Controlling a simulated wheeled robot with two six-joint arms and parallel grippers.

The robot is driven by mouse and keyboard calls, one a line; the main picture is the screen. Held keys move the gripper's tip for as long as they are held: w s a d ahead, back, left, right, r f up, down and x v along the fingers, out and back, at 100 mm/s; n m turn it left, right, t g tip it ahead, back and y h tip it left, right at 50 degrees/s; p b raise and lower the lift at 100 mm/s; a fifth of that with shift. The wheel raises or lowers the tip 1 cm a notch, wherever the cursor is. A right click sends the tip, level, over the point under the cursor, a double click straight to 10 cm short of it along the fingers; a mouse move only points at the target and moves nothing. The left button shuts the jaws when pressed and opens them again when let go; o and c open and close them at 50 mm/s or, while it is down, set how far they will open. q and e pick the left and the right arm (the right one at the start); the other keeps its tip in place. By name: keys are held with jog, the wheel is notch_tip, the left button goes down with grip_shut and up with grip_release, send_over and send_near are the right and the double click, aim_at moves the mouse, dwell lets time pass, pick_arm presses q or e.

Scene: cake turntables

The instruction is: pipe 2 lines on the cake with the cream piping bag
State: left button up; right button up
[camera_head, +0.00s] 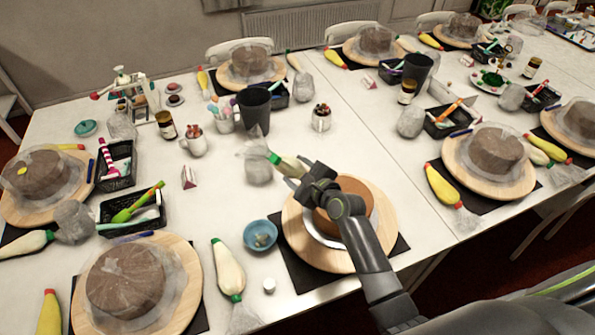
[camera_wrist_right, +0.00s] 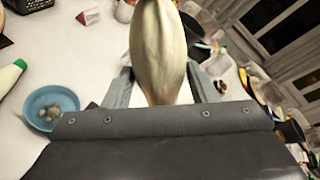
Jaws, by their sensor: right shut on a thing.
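My right gripper (camera_head: 302,178) is shut on a cream piping bag (camera_head: 286,164) and holds it above the table, at the far left side of the cake. The bag's pale, full body shows between the fingers in the right wrist view (camera_wrist_right: 160,50). Its clear, crumpled end points up and left in the head view. The brown cake (camera_head: 322,222) stands on a round wooden turntable (camera_head: 298,240) on a black mat, and my right arm hides much of its top. I cannot see any cream lines on the part that shows. My left gripper is not in view.
A blue bowl (camera_head: 260,235) and another piping bag (camera_head: 228,270) lie left of the turntable. Several wrapped cakes on boards fill the other places.

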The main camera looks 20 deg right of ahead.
jog(key=shift+d, duration=0.15)
jog(key=shift+s+d, duration=0.3)
jog(key=shift+d, duration=0.45)
jog(key=shift+s+d, duration=0.3)
jog(key=shift+d, duration=0.4)
jog(key=shift+s+d, duration=0.3)
jog(key=shift+d, duration=0.45)
jog(key=shift+s+d, duration=0.3)
jog(key=shift+d, duration=0.55)
jog(key=shift+s+d, duration=0.35)
jog(key=shift+d, duration=0.45)
jog(key=shift+s+d, duration=0.3)
jog(key=shift+d, duration=0.55)
jog(key=o, duration=0.3)
jog(key=shift+r, duration=0.15)
